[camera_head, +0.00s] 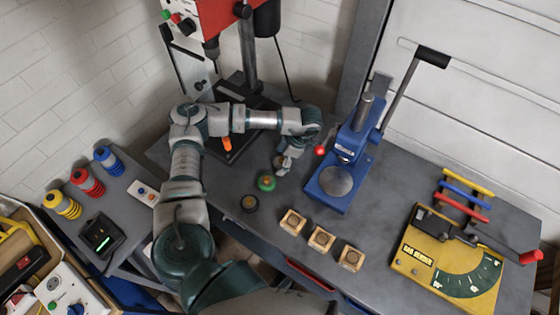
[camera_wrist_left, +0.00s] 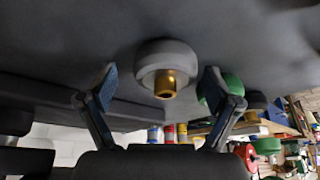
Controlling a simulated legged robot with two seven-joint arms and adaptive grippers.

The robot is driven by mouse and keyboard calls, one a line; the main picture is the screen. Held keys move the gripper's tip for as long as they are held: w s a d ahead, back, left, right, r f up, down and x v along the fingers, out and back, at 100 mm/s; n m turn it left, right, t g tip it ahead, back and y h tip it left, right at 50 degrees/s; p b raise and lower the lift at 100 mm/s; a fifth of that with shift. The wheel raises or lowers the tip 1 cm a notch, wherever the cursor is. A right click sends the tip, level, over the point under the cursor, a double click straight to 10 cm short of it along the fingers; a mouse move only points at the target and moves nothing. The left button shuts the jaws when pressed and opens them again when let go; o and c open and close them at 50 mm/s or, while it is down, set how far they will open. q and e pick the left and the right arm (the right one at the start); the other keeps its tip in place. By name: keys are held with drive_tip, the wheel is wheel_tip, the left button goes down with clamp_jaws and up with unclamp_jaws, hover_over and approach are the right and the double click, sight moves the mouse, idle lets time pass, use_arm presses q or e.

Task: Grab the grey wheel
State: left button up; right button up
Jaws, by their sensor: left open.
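The grey wheel (camera_wrist_left: 167,58) with a brass hub shows in the left wrist view, resting on the dark tabletop. My left gripper (camera_wrist_left: 159,82) is open, with one blue-tipped finger on each side of the wheel in the picture and a visible gap on both sides. In the head view my left gripper (camera_head: 284,168) points down over the table just behind the green wheel (camera_head: 266,182). There the grey wheel (camera_head: 279,161) is mostly hidden at the gripper. My right gripper is not in view.
The green wheel also shows close beside the right finger in the wrist view (camera_wrist_left: 232,84). A black wheel (camera_head: 249,203) and wooden blocks (camera_head: 321,239) lie nearer the front edge. A blue press (camera_head: 345,165) stands to the right, a red drill press (camera_head: 204,14) behind.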

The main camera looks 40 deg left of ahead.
use_arm(q)
drive_tip(key=shift+d+r, duration=0.2)
drive_tip(key=shift+d, duration=0.55)
drive_tip(key=shift+c, duration=1.2)
drive_tip(key=c, duration=0.4)
drive_tip(key=shift+s+a, duration=0.1)
drive_tip(key=shift+a, duration=0.2)
drive_tip(key=c, duration=0.7)
drive_tip(key=shift+s+a, duration=0.1)
drive_tip(key=shift+a, duration=0.1)
use_arm(e)
drive_tip(key=shift+d+f, duration=0.1)
drive_tip(key=shift+d, duration=0.1)
